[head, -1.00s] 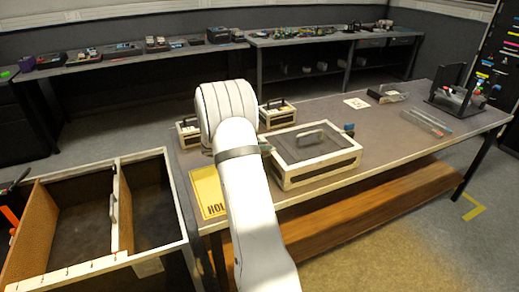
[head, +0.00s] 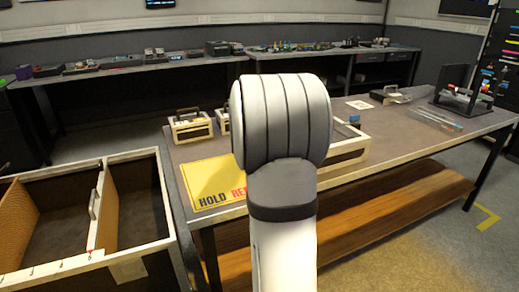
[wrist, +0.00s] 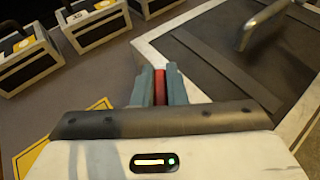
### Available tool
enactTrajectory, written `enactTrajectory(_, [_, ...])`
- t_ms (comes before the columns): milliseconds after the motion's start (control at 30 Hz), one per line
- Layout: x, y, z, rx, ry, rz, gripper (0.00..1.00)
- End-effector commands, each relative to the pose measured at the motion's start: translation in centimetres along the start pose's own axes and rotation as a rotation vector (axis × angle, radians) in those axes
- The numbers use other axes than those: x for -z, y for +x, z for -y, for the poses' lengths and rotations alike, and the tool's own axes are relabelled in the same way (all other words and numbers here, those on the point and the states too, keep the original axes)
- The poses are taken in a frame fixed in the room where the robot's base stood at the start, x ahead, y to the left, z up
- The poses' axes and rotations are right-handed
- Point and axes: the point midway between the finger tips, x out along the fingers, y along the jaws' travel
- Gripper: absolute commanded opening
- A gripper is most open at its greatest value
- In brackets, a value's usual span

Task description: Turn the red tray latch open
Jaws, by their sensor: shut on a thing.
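The red tray latch (wrist: 160,88) shows as a narrow red strip in the wrist view. My gripper (wrist: 160,90) has its two grey-teal fingers closed on either side of it, at the left edge of the tray. The tray (wrist: 235,60) has a dark lid, a pale rim and a grey handle (wrist: 262,22). In the head view my arm hides most of the tray; part of its right end (head: 350,150) shows. The gripper and latch are hidden there, and the latch's lower part is hidden in the wrist view.
Small cases (head: 190,127) stand on the bench behind and left; they also show in the wrist view (wrist: 25,60). A yellow hold sign (head: 215,185) lies at the bench's front left. An open divided crate (head: 80,215) stands left. The bench's right middle is mostly clear.

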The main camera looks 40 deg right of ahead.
Motion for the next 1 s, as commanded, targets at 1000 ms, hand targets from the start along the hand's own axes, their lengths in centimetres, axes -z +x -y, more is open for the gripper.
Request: enactTrajectory(1000, [0.78,0.21,-0.08,-0.517,-0.216,-0.014,0.00])
